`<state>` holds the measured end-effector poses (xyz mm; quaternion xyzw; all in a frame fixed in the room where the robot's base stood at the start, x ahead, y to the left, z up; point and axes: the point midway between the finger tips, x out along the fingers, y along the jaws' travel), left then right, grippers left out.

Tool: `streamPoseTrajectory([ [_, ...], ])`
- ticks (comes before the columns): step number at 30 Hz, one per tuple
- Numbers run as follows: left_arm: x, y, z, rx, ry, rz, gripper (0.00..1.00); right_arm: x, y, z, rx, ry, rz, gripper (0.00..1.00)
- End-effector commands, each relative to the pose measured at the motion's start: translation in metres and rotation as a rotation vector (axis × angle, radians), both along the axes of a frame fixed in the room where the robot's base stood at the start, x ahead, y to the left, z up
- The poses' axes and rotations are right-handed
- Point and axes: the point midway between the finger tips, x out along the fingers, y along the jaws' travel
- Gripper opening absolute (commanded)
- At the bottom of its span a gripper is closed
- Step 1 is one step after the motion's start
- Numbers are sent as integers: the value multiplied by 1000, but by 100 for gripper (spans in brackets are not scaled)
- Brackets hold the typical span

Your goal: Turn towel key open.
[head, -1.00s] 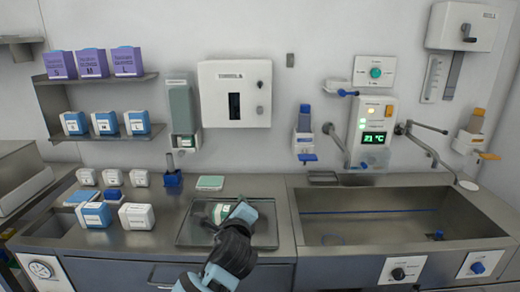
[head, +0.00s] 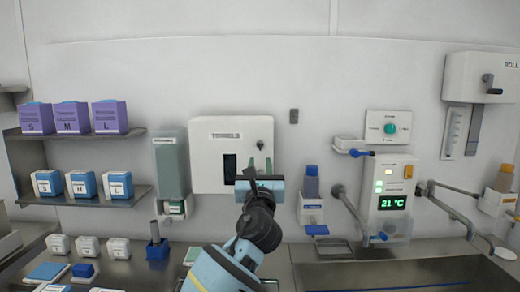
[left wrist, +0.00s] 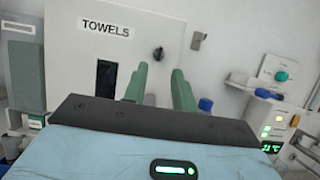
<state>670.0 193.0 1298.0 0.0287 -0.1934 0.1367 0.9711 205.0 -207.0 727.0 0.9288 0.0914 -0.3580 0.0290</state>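The white towel dispenser (head: 210,172), labelled "TOWELS", hangs on the wall in the middle of the head view. Its small dark key (head: 260,145) is on the right part of its front. In the left wrist view the key (left wrist: 158,53) shows beyond and above the fingertips, apart from them. My left gripper (head: 258,165) is in front of the dispenser's lower right, its green fingers pointing at the wall. The fingers (left wrist: 159,75) are apart with nothing between them. The key's exact turn angle is too small to tell. My right gripper is out of view.
A green-grey dispenser (head: 171,165) hangs left of the towel box. A blue-capped bottle (head: 311,186) in a wall holder and a temperature panel (head: 391,190) are to its right. A sink (head: 400,275) lies below right. The wall just right of the box is mostly clear.

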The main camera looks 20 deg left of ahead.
Motion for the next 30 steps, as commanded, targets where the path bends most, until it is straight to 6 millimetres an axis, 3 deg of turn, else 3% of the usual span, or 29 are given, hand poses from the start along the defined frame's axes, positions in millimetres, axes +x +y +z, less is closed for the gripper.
streamPoseTrajectory([
  [18, 59, 17, 25, -4, 1, 0, 27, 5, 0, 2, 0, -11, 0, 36],
  [30, 65, 19, 29, -3, -1, -1, 27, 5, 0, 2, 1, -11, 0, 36],
])
